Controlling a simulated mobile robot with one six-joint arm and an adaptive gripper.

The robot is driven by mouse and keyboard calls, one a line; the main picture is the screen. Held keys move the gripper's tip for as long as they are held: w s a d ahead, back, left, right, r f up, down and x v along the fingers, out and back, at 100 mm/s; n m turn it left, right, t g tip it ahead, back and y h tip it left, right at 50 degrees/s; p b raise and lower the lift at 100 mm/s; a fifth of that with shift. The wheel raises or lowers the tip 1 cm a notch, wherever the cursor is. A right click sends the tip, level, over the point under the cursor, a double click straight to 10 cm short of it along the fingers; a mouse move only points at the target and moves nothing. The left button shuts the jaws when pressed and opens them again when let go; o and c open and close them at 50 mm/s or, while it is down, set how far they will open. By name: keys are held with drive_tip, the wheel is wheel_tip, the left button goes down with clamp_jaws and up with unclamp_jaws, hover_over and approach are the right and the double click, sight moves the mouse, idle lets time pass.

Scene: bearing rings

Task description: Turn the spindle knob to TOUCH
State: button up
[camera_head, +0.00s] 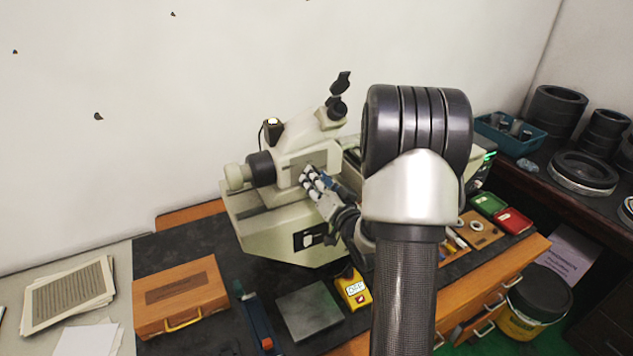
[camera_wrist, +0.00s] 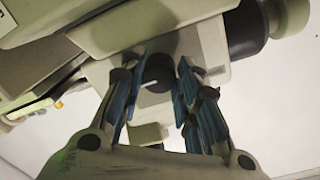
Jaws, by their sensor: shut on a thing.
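A cream machine (camera_head: 300,225) with an eyepiece stands on the bench, left of my arm. In the wrist view, the spindle knob (camera_wrist: 158,68) is a dark round knob with a white pointer line, on the cream housing (camera_wrist: 185,60). My gripper (camera_wrist: 155,82) is shut on the knob, with blue-padded fingers on either side of it. In the head view my gripper (camera_head: 313,180) is at the machine's front face and hides the knob. The knob's position labels, including TOUCH, cannot be read.
A wooden case (camera_head: 182,297), a grey plate (camera_head: 310,312) and a yellow tagged item (camera_head: 353,288) lie in front of the machine. Green (camera_head: 489,203) and red (camera_head: 512,220) trays are at the right. Dark rings (camera_head: 584,170) stand on the right-hand bench.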

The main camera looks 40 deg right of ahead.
drive_tip(key=o, duration=1.1)
drive_tip(key=shift+c, duration=0.2)
drive_tip(key=v, duration=0.7)
drive_tip(key=shift+s, duration=0.25)
drive_tip(key=shift+w+a+r, duration=0.1)
drive_tip(key=shift+a, duration=0.05)
